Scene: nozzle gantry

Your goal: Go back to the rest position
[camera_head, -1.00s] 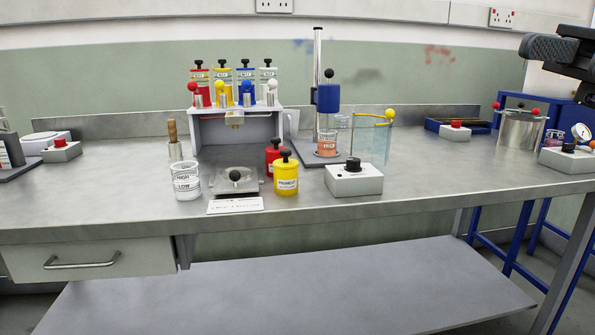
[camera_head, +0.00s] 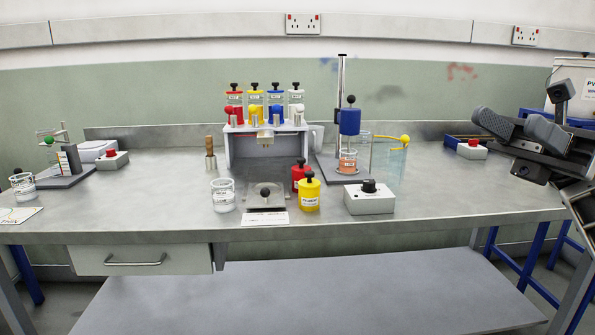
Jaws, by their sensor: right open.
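My right gripper (camera_head: 482,128) is at the right side of the view, raised over the right end of the bench. Its dark jaws point left and are open, with nothing between them. My left gripper is not in view. The nozzle gantry (camera_head: 240,150) stands on the metal bench (camera_head: 450,188), with red, yellow, blue and white capped bottles (camera_head: 275,97) on top. The right gripper is well to the right of the gantry and touches nothing that I can see.
In front of the gantry are a beaker (camera_head: 223,196), a small plate with a knob (camera_head: 265,196), red and yellow jars (camera_head: 309,192) and a grey control box (camera_head: 369,198). A tall stand (camera_head: 342,100) rises behind. The bench's right front is clear.

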